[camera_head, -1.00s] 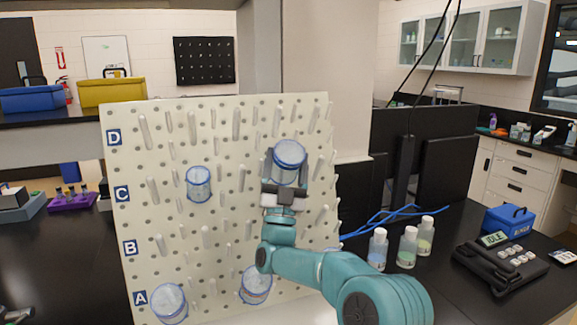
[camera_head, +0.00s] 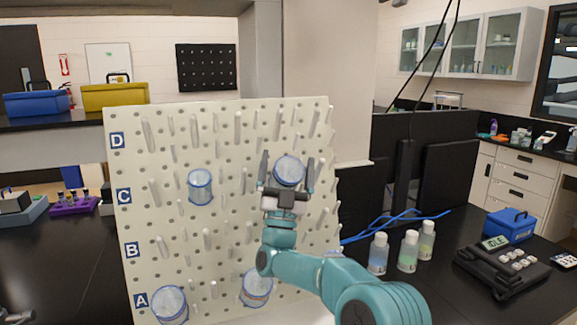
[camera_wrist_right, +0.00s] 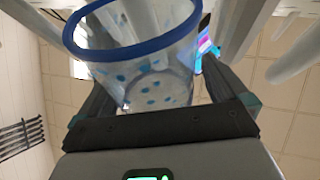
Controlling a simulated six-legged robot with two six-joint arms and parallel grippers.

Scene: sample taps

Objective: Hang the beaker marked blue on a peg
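A clear beaker with a blue rim (camera_head: 289,170) is at the upper right of the pegboard (camera_head: 222,215), between rows C and D. My right gripper (camera_head: 288,168) is open, with one finger on each side of this beaker and gaps beside it. In the right wrist view the beaker (camera_wrist_right: 140,70) stands between the spread fingers, its blue rim toward the camera and blue specks on its base. The peg behind it is mostly hidden, so I cannot tell how it sits on it.
Bare pegs surround the gripper. Capped bottles (camera_head: 408,251) and a blue box (camera_head: 509,224) stand on the black bench at right.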

